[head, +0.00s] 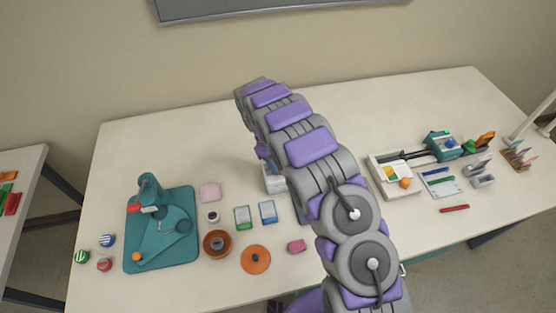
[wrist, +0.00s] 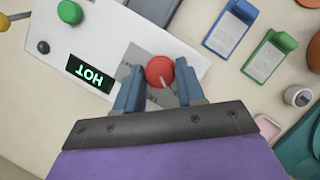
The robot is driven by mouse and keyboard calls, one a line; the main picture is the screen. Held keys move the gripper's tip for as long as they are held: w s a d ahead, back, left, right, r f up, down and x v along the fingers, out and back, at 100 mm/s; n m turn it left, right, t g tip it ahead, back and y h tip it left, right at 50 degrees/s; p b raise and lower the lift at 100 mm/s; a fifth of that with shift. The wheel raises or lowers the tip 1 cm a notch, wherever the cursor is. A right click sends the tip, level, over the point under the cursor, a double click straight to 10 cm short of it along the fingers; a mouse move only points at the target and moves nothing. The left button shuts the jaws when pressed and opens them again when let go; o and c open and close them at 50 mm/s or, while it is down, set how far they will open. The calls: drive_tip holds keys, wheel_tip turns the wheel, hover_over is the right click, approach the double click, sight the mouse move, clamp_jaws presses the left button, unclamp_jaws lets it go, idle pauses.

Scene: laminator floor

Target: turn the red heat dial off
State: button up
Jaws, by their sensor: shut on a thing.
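The red heat dial (wrist: 160,72) is a round knob with a pale pointer mark, on the white laminator panel (wrist: 105,25) in the wrist view. My gripper (wrist: 159,90) has its two blue fingers on either side of the dial and is shut on it. The panel's display (wrist: 90,75) reads HOT in green, upside down in the picture. A green button (wrist: 70,12) and a small dark knob (wrist: 43,47) are also on the panel. In the head view my arm hides the dial and most of the laminator (head: 272,182).
Blue (head: 267,212) and green (head: 243,217) packets, a small white jar (head: 212,217) and an orange-brown bowl (head: 217,244) lie left of the laminator. A teal mat (head: 185,255) carries a teal device. A white tray (head: 398,189) stands right of my arm.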

drive_tip(key=shift+a+n+t+p, duration=0.1)
drive_tip(key=shift+n+t+p, duration=0.2)
drive_tip(key=shift+n, duration=0.3)
drive_tip(key=o, duration=1)
drive_tip(key=shift+a+p+v, duration=0.2)
drive_tip(key=shift+p+v, duration=0.35)
drive_tip(key=shift+v, duration=8.1)
drive_tip(key=shift+w+f, duration=0.1)
drive_tip(key=shift+w, duration=0.1)
drive_tip(key=shift+d, duration=0.1)
